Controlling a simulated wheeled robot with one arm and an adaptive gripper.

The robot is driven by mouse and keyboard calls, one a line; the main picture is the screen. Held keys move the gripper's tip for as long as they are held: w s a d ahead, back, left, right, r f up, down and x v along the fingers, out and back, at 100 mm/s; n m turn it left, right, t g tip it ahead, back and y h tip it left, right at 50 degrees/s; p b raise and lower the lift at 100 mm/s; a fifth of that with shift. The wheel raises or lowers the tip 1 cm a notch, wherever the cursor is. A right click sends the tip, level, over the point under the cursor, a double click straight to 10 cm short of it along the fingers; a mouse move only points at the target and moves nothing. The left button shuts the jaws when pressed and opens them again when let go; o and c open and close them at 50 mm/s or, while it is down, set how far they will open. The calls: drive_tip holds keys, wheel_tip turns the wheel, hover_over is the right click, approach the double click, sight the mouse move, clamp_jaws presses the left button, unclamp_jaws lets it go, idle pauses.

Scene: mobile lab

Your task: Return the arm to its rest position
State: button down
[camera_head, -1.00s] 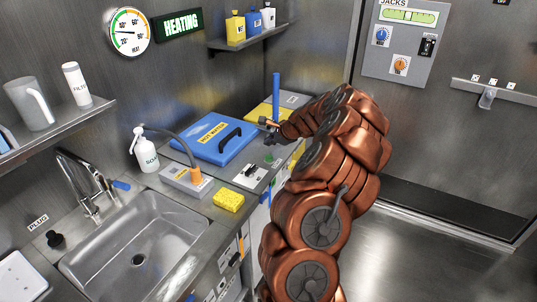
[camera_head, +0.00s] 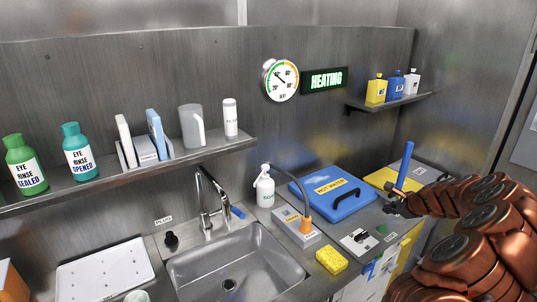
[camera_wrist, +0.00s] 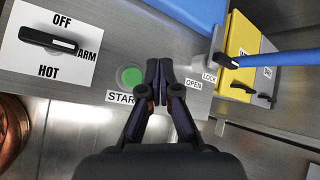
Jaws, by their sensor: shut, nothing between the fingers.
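My copper-coloured arm (camera_head: 480,225) reaches in from the right in the head view, bent over the counter's right end. My gripper (camera_head: 392,207) is shut and empty at its end, beside the blue hot water lid (camera_head: 318,203). In the wrist view my gripper (camera_wrist: 159,70) shows with its fingertips together, over the panel just right of the green start button (camera_wrist: 131,77). I cannot tell whether the fingertips touch the panel.
An OFF/WARM/HOT switch (camera_wrist: 48,40) and a blue lever (camera_wrist: 275,60) by a yellow panel (camera_wrist: 240,40) flank the gripper. A sink (camera_head: 235,262), soap bottle (camera_head: 264,187) and yellow sponge (camera_head: 331,260) stand left. The wall dial (camera_head: 281,80) hangs beside a lit HEATING sign (camera_head: 324,79).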

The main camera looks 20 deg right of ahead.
drive_tip(key=w+a+r+n+g+y, duration=0.15)
drive_tip(key=a+r+n, duration=0.25)
drive_tip(key=a, duration=0.6)
drive_tip(key=w+a+r+n+y, duration=0.1)
drive_tip(key=a+r+n+y, duration=0.15)
drive_tip(key=a, duration=0.75)
drive_tip(key=s+a+r+n+g, duration=0.1)
drive_tip(key=s+a+n, duration=0.15)
drive_tip(key=a, duration=0.25)
drive_tip(key=s+a+r+n+g+y, duration=0.1)
drive_tip(key=s+a+r+n, duration=0.15)
drive_tip(key=a, duration=0.35)
drive_tip(key=s+a+r+n+g, duration=0.1)
drive_tip(key=s+a+n, duration=0.15)
drive_tip(key=a, duration=0.25)
drive_tip(key=s+a+n+g+h, duration=0.1)
drive_tip(key=s+a+n+g, duration=0.1)
drive_tip(key=s+a+n, duration=0.4)
drive_tip(key=s+a+n+g, duration=0.2)
drive_tip(key=s+a, duration=0.2)
drive_tip(key=s, duration=0.4)
drive_tip(key=s+d+f+n+g+h, duration=0.1)
drive_tip(key=s+n, duration=0.1)
drive_tip(key=s, duration=0.7)
drive_tip(key=s+d+f+n+g+h, duration=0.1)
drive_tip(key=s+n+h, duration=0.1)
drive_tip(key=s, duration=0.8)
drive_tip(key=shift+s+f+n+h, duration=0.15)
drive_tip(key=shift+f+n+h, duration=0.15)
drive_tip(key=shift+n, duration=0.4)
